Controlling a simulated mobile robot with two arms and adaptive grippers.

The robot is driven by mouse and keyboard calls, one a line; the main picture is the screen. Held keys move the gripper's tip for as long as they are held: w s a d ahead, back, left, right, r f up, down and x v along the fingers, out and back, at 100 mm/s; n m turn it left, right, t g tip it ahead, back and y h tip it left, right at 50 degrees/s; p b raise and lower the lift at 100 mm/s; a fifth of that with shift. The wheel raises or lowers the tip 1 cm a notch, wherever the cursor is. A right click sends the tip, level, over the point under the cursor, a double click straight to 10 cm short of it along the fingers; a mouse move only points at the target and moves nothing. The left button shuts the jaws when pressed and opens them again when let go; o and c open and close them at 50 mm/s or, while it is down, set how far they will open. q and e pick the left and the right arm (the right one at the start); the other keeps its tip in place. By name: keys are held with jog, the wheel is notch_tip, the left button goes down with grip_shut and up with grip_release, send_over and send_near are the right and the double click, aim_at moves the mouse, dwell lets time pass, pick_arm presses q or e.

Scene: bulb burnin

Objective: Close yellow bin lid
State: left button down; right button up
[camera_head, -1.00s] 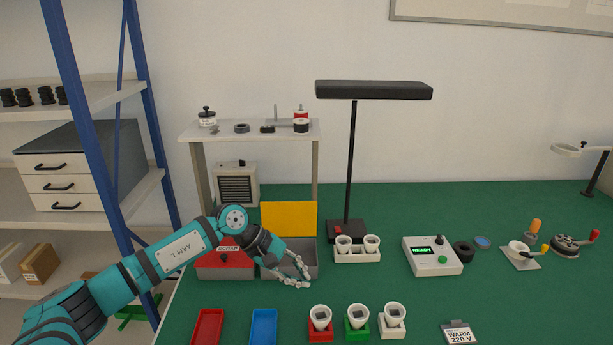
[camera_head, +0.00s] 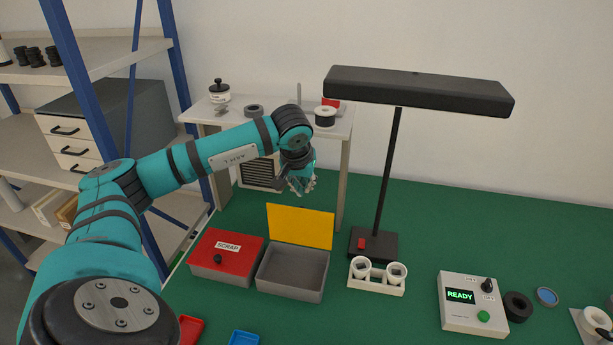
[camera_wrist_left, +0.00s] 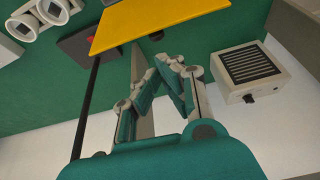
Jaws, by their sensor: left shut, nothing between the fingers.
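The yellow lid (camera_head: 300,226) stands raised at the back edge of an open grey bin (camera_head: 291,294). The bin's inside looks empty. My left gripper (camera_head: 301,188) is shut and empty, above and behind the raised lid, pointing down. In the left wrist view the shut fingers (camera_wrist_left: 170,62) show below the yellow lid (camera_wrist_left: 150,22), apart from it as far as I can tell. My right gripper is not in view.
A red-lidded scrap bin (camera_head: 226,252) stands just left of the open bin. The lamp (camera_head: 385,190) and a white cup holder (camera_head: 376,282) are to its right. A shelf (camera_head: 335,118) and a vented box (camera_head: 262,172) stand behind.

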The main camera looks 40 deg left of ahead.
aim_at(301, 224)
pick_arm(q)
jog(key=p+x, duration=0.1)
jog(key=x, duration=0.5)
jog(key=shift+w, duration=0.1)
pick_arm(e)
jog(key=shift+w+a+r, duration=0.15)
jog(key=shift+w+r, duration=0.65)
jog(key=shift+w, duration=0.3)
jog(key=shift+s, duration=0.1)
